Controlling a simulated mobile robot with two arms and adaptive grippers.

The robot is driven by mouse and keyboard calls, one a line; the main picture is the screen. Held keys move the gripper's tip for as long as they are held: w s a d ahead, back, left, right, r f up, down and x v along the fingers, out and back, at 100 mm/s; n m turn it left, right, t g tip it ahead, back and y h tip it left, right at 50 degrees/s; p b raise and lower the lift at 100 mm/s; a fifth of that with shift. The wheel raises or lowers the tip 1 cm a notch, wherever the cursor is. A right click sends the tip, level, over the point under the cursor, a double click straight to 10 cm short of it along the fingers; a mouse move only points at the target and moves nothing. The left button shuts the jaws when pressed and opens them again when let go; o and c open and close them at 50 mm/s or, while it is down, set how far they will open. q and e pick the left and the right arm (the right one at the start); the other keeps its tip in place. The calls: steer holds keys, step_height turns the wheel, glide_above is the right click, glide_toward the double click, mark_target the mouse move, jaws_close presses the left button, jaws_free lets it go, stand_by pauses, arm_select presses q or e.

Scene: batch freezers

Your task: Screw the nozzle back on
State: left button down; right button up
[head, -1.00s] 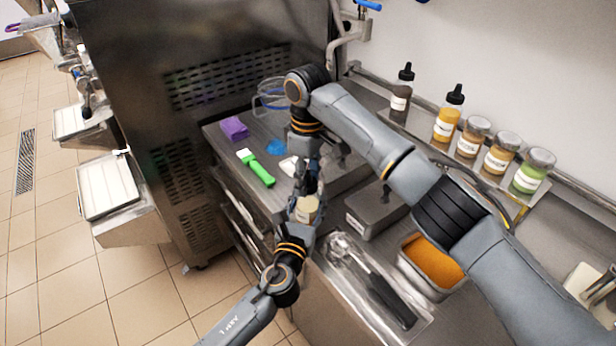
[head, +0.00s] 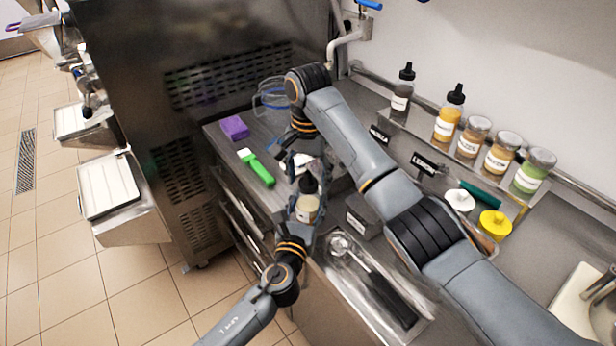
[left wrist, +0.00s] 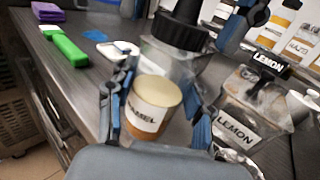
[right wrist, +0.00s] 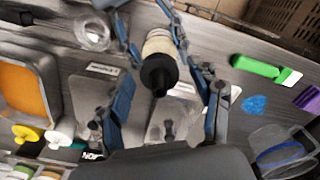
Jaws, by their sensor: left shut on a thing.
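My left gripper (left wrist: 155,112) is shut on a clear squeeze bottle (left wrist: 158,90) with a label and pale-brown contents. The bottle stands nearly upright in the head view (head: 307,209). A black nozzle (left wrist: 182,30) with a wide ribbed collar sits at the bottle's top; I cannot tell whether its thread is engaged. The nozzle also shows in the head view (head: 308,184) and the right wrist view (right wrist: 158,75). My right gripper (right wrist: 170,100) is open, with its fingers apart on either side of the nozzle and not visibly touching it.
A green-handled scraper (head: 257,168) and purple block (head: 235,128) lie on the steel counter at left. Several bottles and jars (head: 448,115) line the back shelf. An open orange-filled tub (right wrist: 22,92) is also near.

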steer(key=shift+r, duration=0.1)
steer(key=shift+r, duration=2.15)
steer(key=shift+c, duration=0.4)
steer(key=n, duration=0.1)
steer(key=r+n, duration=0.1)
steer(key=n, duration=0.1)
steer(key=shift+n, duration=0.3)
steer(key=n, duration=0.2)
steer(key=r+n, duration=0.1)
steer(key=n, duration=0.1)
steer(key=shift+w, duration=0.1)
steer(key=n, duration=0.4)
steer(key=shift+r, duration=0.4)
steer(key=n, duration=0.4)
steer(key=shift+r+n, duration=0.3)
steer(key=shift+r, duration=0.05)
